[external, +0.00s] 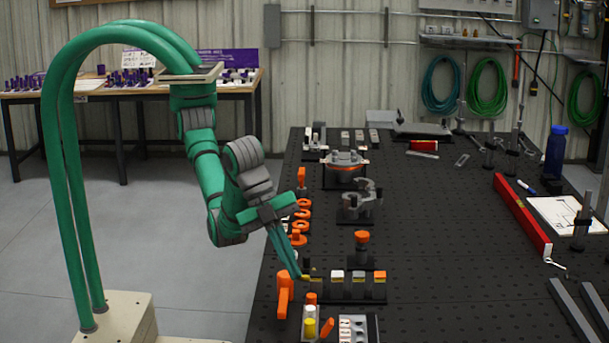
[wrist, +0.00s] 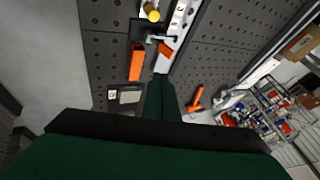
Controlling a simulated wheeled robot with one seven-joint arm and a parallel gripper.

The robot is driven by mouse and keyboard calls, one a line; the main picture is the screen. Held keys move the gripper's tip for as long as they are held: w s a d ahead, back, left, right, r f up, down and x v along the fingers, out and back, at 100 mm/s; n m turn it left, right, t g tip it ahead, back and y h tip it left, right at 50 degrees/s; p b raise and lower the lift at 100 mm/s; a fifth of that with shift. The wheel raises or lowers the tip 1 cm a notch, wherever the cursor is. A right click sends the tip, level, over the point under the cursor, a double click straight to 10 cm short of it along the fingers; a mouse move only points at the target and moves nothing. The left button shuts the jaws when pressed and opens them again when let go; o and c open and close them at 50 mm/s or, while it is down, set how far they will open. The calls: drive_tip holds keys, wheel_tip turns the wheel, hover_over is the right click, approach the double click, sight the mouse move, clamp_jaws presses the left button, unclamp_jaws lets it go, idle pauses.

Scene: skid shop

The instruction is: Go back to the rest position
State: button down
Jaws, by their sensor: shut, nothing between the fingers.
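My gripper (external: 299,276) hangs at the end of my bent green arm, over the left edge of the black perforated table (external: 440,260). Its long green fingers point down and are together with nothing between them. The fingertips are near a row of small blocks and beside an upright orange part (external: 284,294); I cannot tell whether they touch anything. In the wrist view the shut fingers (wrist: 161,82) point toward an orange bar (wrist: 137,62) and a light strip (wrist: 180,35).
Orange rings (external: 303,210), an orange-topped post (external: 362,240) and a grey clamp fixture (external: 358,203) stand close to the fingers. A red level (external: 522,215) and a blue bottle (external: 555,155) are at the right. Open floor (external: 200,290) lies left of the table.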

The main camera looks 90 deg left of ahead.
drive_tip(key=shift+s+a+r, duration=0.25)
drive_tip(key=shift+a+r, duration=0.1)
drive_tip(key=shift+r, duration=0.05)
drive_tip(key=shift+a, duration=0.1)
